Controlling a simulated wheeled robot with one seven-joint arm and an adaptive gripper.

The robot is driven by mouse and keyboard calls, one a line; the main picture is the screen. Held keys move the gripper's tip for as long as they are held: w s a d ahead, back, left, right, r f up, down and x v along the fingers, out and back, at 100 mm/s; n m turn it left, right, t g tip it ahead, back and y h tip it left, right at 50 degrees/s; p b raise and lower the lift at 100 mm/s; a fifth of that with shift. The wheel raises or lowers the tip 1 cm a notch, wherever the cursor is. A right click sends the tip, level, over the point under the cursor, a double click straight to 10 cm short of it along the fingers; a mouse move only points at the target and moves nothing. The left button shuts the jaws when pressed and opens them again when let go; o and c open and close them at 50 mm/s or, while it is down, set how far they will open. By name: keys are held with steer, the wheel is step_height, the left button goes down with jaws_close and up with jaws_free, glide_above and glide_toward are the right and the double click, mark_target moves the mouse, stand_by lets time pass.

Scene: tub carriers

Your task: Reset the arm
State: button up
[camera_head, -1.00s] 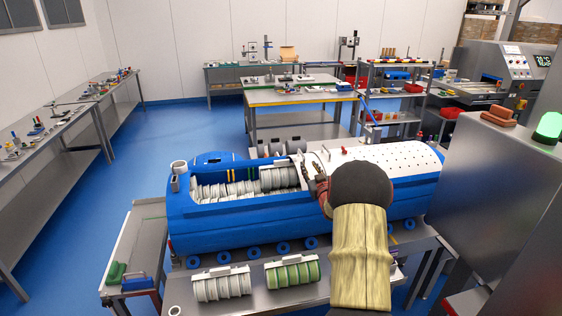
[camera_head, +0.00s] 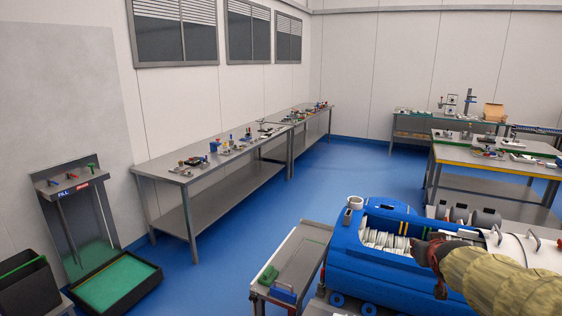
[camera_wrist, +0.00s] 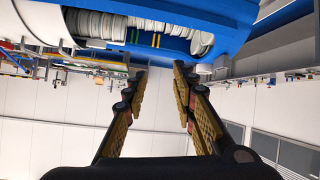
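My gripper (camera_wrist: 158,72) is open in the wrist view. Its two fingers are well apart with nothing between them. Past the fingertips, at the top of that view, is the blue machine (camera_wrist: 200,12), with ribbed grey cylinders (camera_wrist: 97,25) in its opening. In the head view my sleeved arm reaches in from the lower right, in front of the blue machine (camera_head: 350,262). The arm covers part of the machine's right side. The gripper's fingers are not clear in the head view.
A small grey side table (camera_head: 312,238) with a green and a blue item stands left of the machine. A long bench (camera_head: 190,165) with small parts runs along the left wall. A green-bottomed tray (camera_head: 115,285) sits lower left. Blue floor (camera_head: 225,255) between is clear.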

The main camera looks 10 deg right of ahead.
steer(key=s+a+f+n+g+y+b, duration=0.1)
steer(key=s+a+f+g+y, duration=0.1)
steer(key=s+a, duration=1.1)
steer(key=s+a+f+n+g+y, duration=0.2)
steer(key=s+a+f, duration=0.3)
steer(key=s+a, duration=0.7)
steer(key=s+g+y, duration=0.1)
steer(key=s, duration=0.3)
steer(key=shift+s+a+f+b, duration=0.15)
steer(key=shift+a+f+b, duration=0.05)
steer(key=shift+a+b, duration=0.15)
steer(key=shift+d, duration=0.1)
